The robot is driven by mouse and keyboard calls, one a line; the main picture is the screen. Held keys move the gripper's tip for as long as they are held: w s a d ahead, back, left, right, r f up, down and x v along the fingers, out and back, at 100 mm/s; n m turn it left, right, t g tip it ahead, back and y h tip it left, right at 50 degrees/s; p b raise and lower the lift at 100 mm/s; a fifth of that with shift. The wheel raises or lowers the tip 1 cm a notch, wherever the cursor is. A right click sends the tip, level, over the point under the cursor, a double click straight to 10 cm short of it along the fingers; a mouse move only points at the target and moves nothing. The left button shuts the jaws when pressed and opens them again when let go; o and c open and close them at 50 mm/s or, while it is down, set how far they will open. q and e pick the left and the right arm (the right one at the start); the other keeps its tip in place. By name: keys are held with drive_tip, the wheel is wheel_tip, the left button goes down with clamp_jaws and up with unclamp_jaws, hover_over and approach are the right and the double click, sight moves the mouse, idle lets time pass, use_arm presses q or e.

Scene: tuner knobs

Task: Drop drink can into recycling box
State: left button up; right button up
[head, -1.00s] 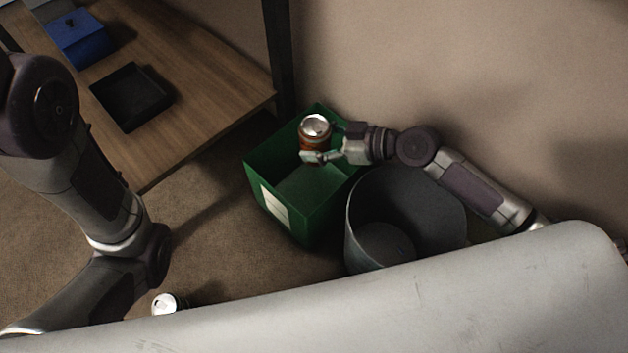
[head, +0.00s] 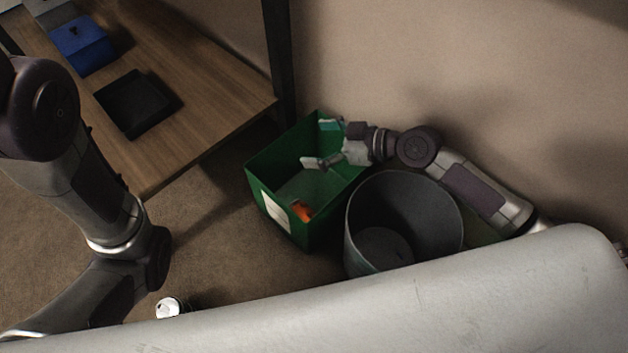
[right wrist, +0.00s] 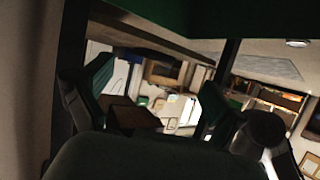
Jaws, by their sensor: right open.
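The green recycling box (head: 312,232) stands on the carpet with a white label on its front. An orange-red drink can (head: 301,209) lies low inside the box near its front wall, partly hidden by that wall. My right gripper (head: 318,142) is open and empty over the box, at its right back side. It also shows open in the right wrist view (right wrist: 150,95), with nothing between its fingers. A second can (head: 168,307), white and silver on top, stands on the floor at the lower left. My left arm is at the left; its gripper is out of view.
A grey round bin (head: 355,235) stands right of the box, close beside it. A wooden table (head: 205,85) at the upper left holds a black tray (head: 138,101) and a blue box (head: 82,45). A large pale surface fills the lower front.

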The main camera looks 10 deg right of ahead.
drive_tip(key=s+d+r+m+t+h+p, duration=0.1)
drive_tip(key=d+r+m+t+h+p, duration=0.1)
drive_tip(key=r+p, duration=0.3)
drive_tip(key=s+d+r+m+t+h+p, duration=0.1)
drive_tip(key=r+m+h+p, duration=0.4)
drive_tip(key=r, duration=0.8)
drive_tip(key=s+d+r+m+t+h+p, duration=0.1)
drive_tip(key=d+r+m+t+h+p, duration=0.2)
drive_tip(key=r+p, duration=0.4)
wheel_tip(320, 180, up, 2)
drive_tip(key=d+m+h, duration=0.1)
drive_tip(key=d, duration=0.1)
drive_tip(key=shift+s+d+r, duration=0.15)
drive_tip(key=shift+s+d, duration=0.15)
drive_tip(key=shift+s, duration=0.1)
